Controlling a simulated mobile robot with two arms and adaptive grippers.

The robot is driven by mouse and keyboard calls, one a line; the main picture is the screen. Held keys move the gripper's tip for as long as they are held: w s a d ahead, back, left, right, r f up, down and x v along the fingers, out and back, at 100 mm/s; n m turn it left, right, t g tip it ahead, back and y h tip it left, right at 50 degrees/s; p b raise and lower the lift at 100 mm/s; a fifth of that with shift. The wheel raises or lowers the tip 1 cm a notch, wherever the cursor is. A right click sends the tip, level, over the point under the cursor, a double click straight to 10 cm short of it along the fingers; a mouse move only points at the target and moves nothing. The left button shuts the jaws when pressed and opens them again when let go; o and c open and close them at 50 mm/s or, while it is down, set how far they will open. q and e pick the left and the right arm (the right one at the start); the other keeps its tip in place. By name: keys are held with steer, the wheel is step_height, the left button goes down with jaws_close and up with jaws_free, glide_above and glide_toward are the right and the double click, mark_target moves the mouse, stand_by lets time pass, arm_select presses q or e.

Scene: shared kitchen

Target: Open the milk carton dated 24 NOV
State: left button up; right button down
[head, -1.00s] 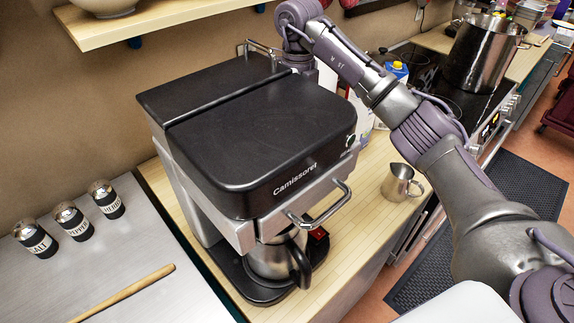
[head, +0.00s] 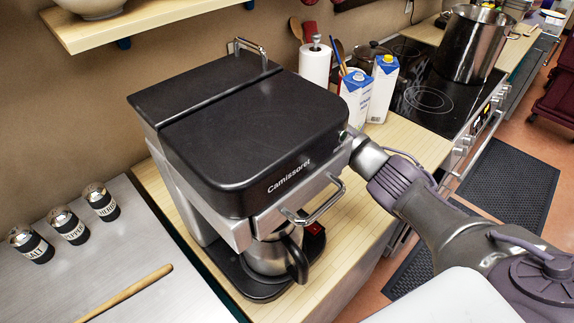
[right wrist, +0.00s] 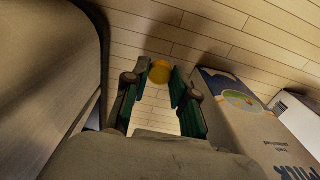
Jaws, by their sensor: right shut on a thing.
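Two blue-and-white milk cartons stand on the counter behind the coffee machine in the head view. The right one (head: 383,88) has a yellow cap; the left one (head: 355,96) shows no yellow cap. I cannot read a date on either. In the right wrist view one carton (right wrist: 256,125) is near, to the right of my fingers, with a second (right wrist: 300,112) beyond it. My right gripper (right wrist: 158,84) is shut on a small orange-yellow cap (right wrist: 160,72), apart from the cartons. In the head view that gripper is hidden behind the coffee machine. My left gripper is not in view.
The large black coffee machine (head: 255,125) with a steel jug (head: 272,256) fills the middle. A paper roll (head: 314,65) and utensils stand beside the cartons. A stove with a big pot (head: 472,45) lies beyond. Bare wooden counter (right wrist: 205,40) shows below my right fingers.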

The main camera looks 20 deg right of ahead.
steer(key=shift+f+p, duration=0.4)
steer(key=shift+f, duration=1.5)
steer(key=shift+f, duration=0.1)
steer(key=c, duration=0.9)
jaws_free()
steer(key=shift+c, duration=0.2)
